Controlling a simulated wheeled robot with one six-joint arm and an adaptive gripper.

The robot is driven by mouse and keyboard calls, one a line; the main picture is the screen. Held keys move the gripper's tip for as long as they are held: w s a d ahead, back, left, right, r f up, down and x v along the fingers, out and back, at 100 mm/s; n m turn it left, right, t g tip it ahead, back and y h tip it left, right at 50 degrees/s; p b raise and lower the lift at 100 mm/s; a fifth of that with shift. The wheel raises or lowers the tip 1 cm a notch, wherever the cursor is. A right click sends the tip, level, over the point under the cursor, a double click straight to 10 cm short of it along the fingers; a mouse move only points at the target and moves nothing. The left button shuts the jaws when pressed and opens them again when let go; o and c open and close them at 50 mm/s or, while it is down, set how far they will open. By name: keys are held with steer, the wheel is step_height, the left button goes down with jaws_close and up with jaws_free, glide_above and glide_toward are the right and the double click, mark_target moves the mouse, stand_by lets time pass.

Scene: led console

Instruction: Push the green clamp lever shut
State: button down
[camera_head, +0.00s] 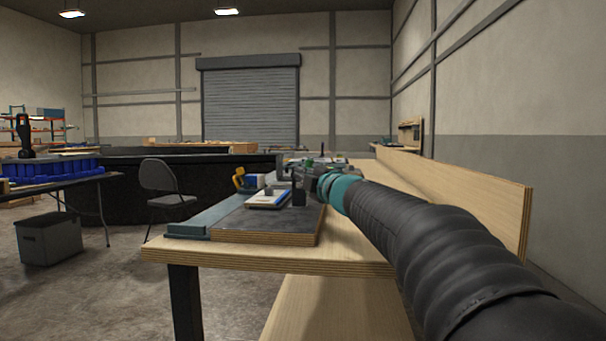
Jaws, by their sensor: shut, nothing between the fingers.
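My gripper (298,188) is at the end of my arm, above the dark board on the wooden workbench. It is small in view and shut, with nothing held. A small green piece (309,162) shows just behind the gripper; it may be the green clamp lever, but its shape and angle are too small to tell. My gripper and arm hide much of the area around it, and I cannot tell whether they touch it.
The workbench (360,257) has a raised wooden board (480,189) along its right side. A white and blue flat item (267,198) lies on the dark board (255,224), left of my gripper. A yellow and blue object (246,182) stands behind. A chair (165,188) stands left.

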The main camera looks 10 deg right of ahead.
steer(key=w+d+p, duration=0.1)
steer(key=w, duration=0.6)
steer(key=shift+w+d, duration=0.25)
steer(key=shift+w, duration=0.1)
stand_by(0.4)
